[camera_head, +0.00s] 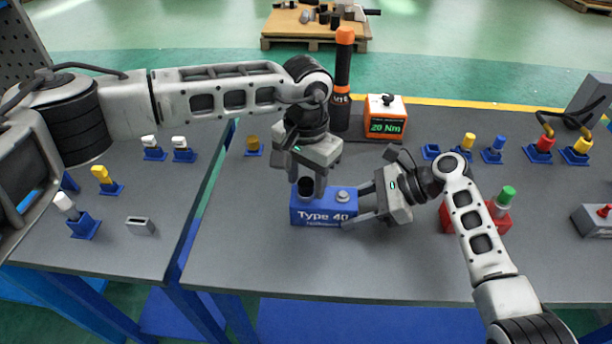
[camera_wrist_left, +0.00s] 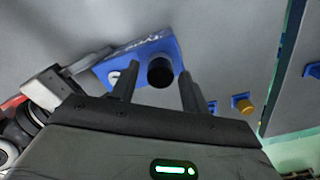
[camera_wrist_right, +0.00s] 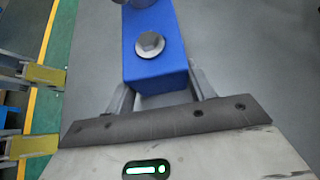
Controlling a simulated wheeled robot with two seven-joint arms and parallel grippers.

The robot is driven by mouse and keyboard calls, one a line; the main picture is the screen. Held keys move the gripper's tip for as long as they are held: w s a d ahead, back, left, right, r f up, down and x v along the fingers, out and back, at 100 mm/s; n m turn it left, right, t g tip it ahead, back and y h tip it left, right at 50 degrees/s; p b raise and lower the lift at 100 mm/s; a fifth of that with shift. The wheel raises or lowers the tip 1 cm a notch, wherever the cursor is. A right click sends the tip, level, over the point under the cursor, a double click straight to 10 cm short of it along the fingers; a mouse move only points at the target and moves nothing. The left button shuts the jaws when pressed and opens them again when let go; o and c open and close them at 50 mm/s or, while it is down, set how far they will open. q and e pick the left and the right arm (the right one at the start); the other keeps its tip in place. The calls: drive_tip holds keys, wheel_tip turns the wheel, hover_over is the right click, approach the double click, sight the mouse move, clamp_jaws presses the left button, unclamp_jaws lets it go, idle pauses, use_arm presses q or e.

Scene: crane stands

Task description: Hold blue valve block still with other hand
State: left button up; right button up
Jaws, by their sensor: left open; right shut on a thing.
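The blue valve block (camera_head: 322,212), marked "Type 40", lies on the grey table in the middle. My right gripper (camera_head: 366,207) comes from the right and is shut on the block's right end; the right wrist view shows its fingers on both sides of the blue block (camera_wrist_right: 155,55). A silver hex bolt (camera_wrist_right: 150,44) sits in the block's top near that end. My left gripper (camera_head: 308,178) is above the block's left part, pointing down and open. A dark cylinder (camera_wrist_left: 160,72) stands on the block between its fingers, with no visible grip on it.
A red block with a green cap (camera_head: 507,196) stands right of my right gripper. Behind are an orange box reading "20 Nm" (camera_head: 384,117) and a black tool with orange tip (camera_head: 343,75). Small blue stands with coloured caps line the back. The front table is clear.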

use_arm(q)
drive_tip(key=n, duration=0.6)
use_arm(e)
drive_tip(key=shift+r, duration=0.1)
use_arm(q)
drive_tip(key=n, duration=1.6)
drive_tip(key=c, duration=1)
drive_tip(key=m, duration=0.3)
drive_tip(key=shift+m, duration=0.3)
clamp_jaws()
drive_tip(key=shift+m, duration=0.7)
